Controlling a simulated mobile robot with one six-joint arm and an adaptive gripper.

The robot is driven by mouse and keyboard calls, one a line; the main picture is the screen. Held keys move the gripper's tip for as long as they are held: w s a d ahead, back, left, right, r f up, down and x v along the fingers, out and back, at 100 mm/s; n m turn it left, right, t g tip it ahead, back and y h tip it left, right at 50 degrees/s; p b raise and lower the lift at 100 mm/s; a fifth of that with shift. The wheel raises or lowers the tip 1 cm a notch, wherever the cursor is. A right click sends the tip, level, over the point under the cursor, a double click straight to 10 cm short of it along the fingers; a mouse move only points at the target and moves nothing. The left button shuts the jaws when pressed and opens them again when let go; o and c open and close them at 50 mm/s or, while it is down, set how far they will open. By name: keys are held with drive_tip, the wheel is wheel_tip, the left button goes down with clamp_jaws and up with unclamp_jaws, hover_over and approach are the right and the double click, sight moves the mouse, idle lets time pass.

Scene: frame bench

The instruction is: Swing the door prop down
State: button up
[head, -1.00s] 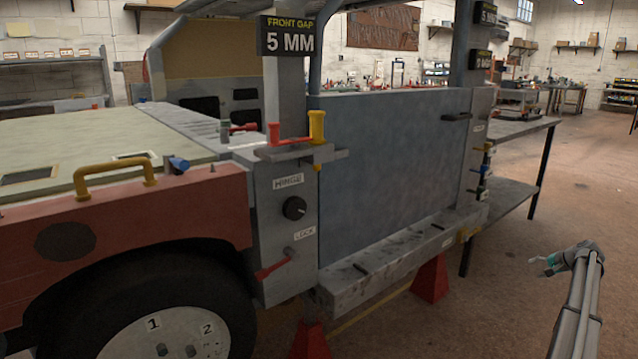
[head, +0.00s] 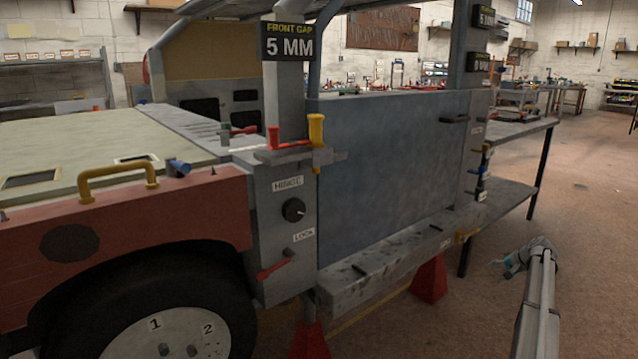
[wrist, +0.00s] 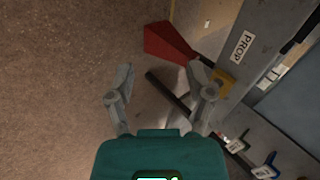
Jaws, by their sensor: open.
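The PROP label (wrist: 242,47) is on the grey sill in the wrist view, with a yellow bracket (wrist: 226,80) beside it at the sill's end. In the head view the yellow piece (head: 467,236) is at the right end of the sill, below the blue door (head: 395,165). I cannot clearly make out the prop bar itself. My gripper (head: 503,264) is right of the yellow piece, apart from it. In the wrist view my gripper (wrist: 160,75) is open and empty, its right finger just left of the bracket in the picture.
A red stand (head: 429,279) is under the sill; it also shows in the wrist view (wrist: 168,42). A bench with a dark leg (head: 467,257) and a low shelf (head: 510,203) stands behind my gripper. Coloured handles (head: 483,170) line the rear post.

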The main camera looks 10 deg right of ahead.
drive_tip(key=s+a+n+g+p, duration=0.1)
drive_tip(key=s+a+n+g, duration=0.15)
drive_tip(key=a, duration=1.65)
drive_tip(key=s+a+n+g+p, duration=0.1)
drive_tip(key=a+n+g+p, duration=0.15)
drive_tip(key=a, duration=1.75)
drive_tip(key=s+a+r+n+g+h+p, duration=0.1)
drive_tip(key=s+a+n+h, duration=0.15)
drive_tip(key=s+a, duration=0.9)
drive_tip(key=s+a+r+n+g+h+p, duration=0.1)
drive_tip(key=s+a+n, duration=0.3)
drive_tip(key=s+a, duration=0.7)
drive_tip(key=w+a+r+p, duration=0.1)
drive_tip(key=r+p, duration=1.8)
drive_tip(key=w+a+r+p, duration=0.1)
drive_tip(key=a+r+p, duration=0.1)
drive_tip(key=r+p, duration=1.6)
drive_tip(key=shift+w+r+p, duration=0.35)
drive_tip(key=shift+w+p, duration=0.05)
drive_tip(key=shift+p, duration=0.25)
